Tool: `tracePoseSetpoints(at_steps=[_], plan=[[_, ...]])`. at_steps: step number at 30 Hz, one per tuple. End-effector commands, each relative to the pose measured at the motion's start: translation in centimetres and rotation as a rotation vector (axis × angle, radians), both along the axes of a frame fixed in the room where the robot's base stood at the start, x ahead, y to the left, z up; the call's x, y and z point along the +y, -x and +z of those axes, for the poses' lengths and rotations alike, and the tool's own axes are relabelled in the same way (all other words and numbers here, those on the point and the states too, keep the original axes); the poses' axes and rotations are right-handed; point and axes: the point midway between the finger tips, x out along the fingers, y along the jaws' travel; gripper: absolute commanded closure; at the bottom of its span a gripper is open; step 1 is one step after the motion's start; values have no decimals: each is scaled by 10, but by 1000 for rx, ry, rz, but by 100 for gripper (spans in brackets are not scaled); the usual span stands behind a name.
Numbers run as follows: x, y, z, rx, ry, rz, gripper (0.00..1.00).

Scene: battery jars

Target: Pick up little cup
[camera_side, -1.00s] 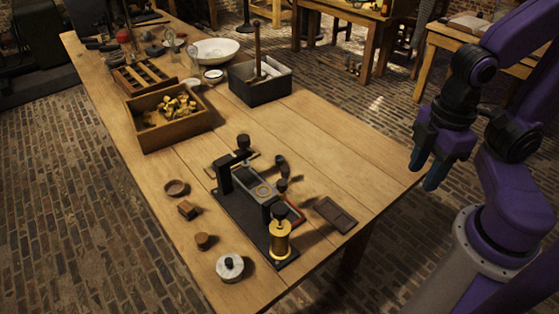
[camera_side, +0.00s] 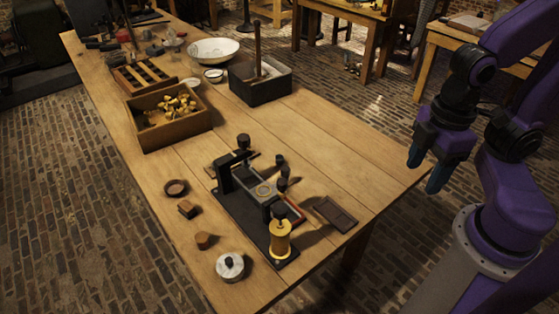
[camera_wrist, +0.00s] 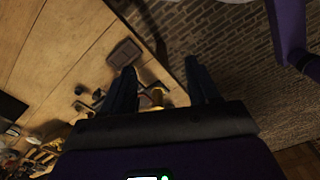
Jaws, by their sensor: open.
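Which item is the little cup is not certain. A small round brown dish (camera_side: 176,188) stands on the table left of the black apparatus, and a small brown round piece (camera_side: 204,241) stands nearer the front. A small white cup (camera_side: 214,76) is farther back, by the white bowl. My gripper (camera_side: 427,168) hangs right of the table's right corner, apart from all of these. In the wrist view my gripper (camera_wrist: 161,64) has its dark fingers spread, with nothing held between them. I cannot pick out a cup in the wrist view.
The black apparatus (camera_side: 238,207) with a brass cylinder (camera_side: 280,240) stands near the front, and a dark flat tray (camera_side: 335,214) lies right of it. A wooden box of brass parts (camera_side: 175,138) and a dark box (camera_side: 260,91) stand behind. The right-middle tabletop is clear.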

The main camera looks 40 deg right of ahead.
Motion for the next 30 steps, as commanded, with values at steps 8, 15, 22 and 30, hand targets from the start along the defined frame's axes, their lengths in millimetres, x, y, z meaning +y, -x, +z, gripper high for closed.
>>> tracePoseSetpoints(at_steps=[8, 15, 22, 30], plan=[[4, -8, -19, 213, 52, -286, 40], [21, -27, -37, 509, 51, -692, 40], [39, -64, -53, 783, -22, -1093, 40], [44, -133, -75, 1081, -198, -1568, 40]])
